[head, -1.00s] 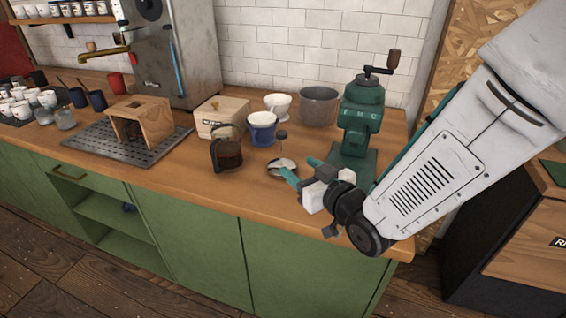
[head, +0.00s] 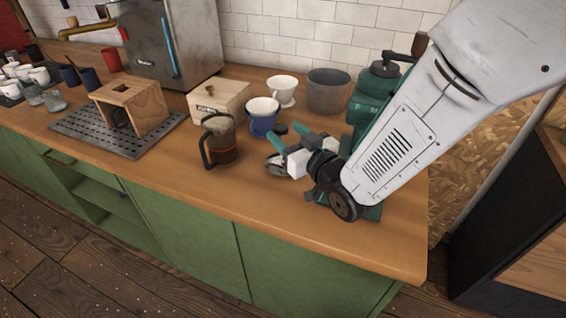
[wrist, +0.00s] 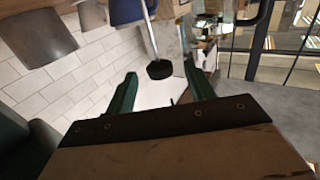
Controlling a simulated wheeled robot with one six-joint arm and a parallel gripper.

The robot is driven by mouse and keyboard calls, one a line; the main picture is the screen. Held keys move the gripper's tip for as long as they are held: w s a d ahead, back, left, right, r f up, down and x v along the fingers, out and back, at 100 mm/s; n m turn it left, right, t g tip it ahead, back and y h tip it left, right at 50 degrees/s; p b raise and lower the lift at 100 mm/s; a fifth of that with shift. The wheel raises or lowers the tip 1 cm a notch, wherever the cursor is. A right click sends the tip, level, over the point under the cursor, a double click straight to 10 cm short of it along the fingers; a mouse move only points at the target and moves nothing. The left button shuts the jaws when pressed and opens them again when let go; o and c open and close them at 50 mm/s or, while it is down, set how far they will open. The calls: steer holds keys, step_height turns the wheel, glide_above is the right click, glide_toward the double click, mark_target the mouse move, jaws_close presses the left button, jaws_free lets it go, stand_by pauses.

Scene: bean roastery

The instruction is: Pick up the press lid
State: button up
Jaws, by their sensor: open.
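The press lid is a silver disc (head: 275,166) on the counter with a thin rod rising to a black knob (head: 281,129). My gripper (head: 286,134) is open at the height of the knob, its teal fingers pointing toward it and hiding part of the disc and rod. In the wrist view the black knob (wrist: 159,70) and its pale rod appear between the two fingers, near their tips. Nothing is clamped; I cannot tell whether a finger touches the knob. The glass press (head: 222,150), with dark liquid and a black handle, stands just left of the lid.
A blue dripper cup (head: 263,123), white dripper (head: 283,94) and grey bin (head: 328,93) stand behind the lid. A green grinder (head: 366,98) is close behind my arm. A wooden box (head: 218,104) is behind the press. The counter front (head: 245,198) is clear.

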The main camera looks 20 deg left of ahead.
steer(key=shift+x, duration=1.55)
jaws_close()
steer(key=shift+r, duration=0.1)
